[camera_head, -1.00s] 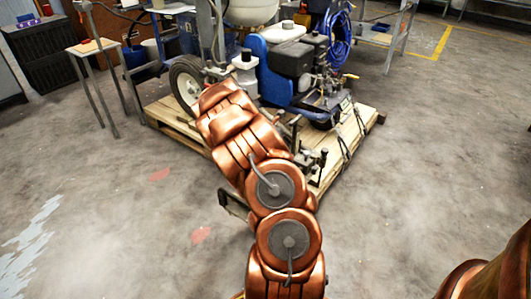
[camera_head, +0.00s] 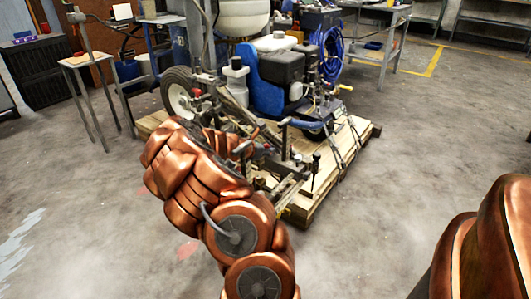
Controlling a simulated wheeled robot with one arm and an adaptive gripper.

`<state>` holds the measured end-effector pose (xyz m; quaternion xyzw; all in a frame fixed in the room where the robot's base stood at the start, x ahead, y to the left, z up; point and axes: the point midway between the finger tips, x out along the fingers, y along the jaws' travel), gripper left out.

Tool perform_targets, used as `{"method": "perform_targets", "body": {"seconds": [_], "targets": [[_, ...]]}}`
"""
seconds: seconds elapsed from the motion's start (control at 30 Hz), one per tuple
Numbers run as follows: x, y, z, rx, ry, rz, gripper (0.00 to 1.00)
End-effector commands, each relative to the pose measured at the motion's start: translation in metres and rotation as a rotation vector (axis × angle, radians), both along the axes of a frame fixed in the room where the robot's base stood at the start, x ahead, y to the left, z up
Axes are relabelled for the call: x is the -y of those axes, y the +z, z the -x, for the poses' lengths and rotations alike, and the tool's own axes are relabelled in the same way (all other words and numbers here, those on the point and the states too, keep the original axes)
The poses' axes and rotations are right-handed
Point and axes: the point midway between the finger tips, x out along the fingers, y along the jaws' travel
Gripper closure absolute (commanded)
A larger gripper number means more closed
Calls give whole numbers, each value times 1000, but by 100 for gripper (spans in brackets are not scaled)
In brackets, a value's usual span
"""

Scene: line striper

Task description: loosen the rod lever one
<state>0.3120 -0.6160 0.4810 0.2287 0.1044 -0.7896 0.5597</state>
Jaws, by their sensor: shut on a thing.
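The blue line striper (camera_head: 273,72) stands on a wooden pallet (camera_head: 345,165). Its metal rod assembly (camera_head: 290,172) reaches over the near side of the pallet. A dark upright lever (camera_head: 316,162) with a knob stands on the rods, right of my arm. My copper arm bends left, then back right to the rods. My gripper (camera_head: 246,150) is small and partly hidden there among dark rod parts. It is shut on a part of the rod assembly, seemingly a rod lever. The fingertips and the contact are not clear, and I cannot read which lever it is.
A small wooden-topped stand (camera_head: 90,58) is at the upper left. A metal workbench (camera_head: 380,25) stands behind the striper. Straps (camera_head: 340,140) run down to the pallet's right side. The concrete floor (camera_head: 400,190) is clear to the right of the pallet.

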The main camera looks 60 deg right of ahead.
Motion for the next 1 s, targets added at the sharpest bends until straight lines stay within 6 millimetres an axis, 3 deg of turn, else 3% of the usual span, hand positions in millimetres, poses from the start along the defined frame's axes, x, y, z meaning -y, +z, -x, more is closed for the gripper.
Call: {"method": "perform_targets", "body": {"seconds": [0.33, 0.37, 0.5, 1.0], "targets": [[0, 4, -4, 2, 8, 6, 100], [-1, 4, -4, 2, 8, 6, 80], [0, 3, -3, 1, 5, 4, 66], [-9, 7, -5, 1, 2, 3, 66]]}}
